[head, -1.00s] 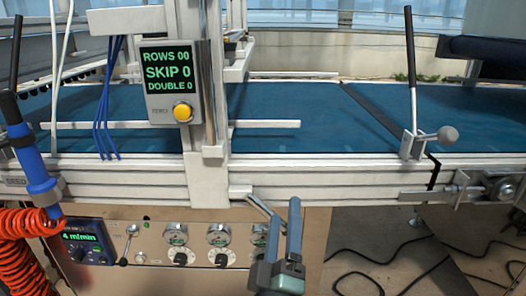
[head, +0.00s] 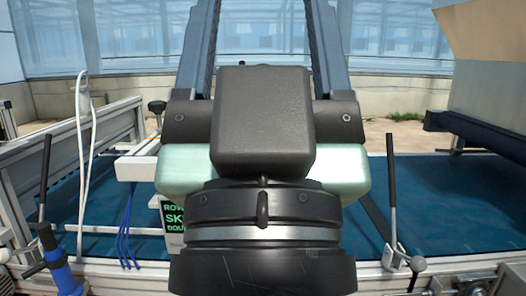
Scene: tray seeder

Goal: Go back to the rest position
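My gripper (head: 263,35) fills the middle of the head view, close to the camera and seen from behind. Its two blue-grey fingers point up and stand well apart, with only window and wall showing between them. The fingertips run out of the top of the picture. The gripper is open and appears empty. It hides the middle of the seeder's blue belt (head: 460,200) and most of the display box (head: 172,222), of which only part of the green text shows.
A black lever (head: 392,185) stands on the right of the front rail, and another lever (head: 45,180) stands at the left above a blue-handled tool (head: 58,262). Blue cables (head: 126,235) hang beside the display. A dark blue roller (head: 475,132) and an open carton (head: 487,28) are at the right.

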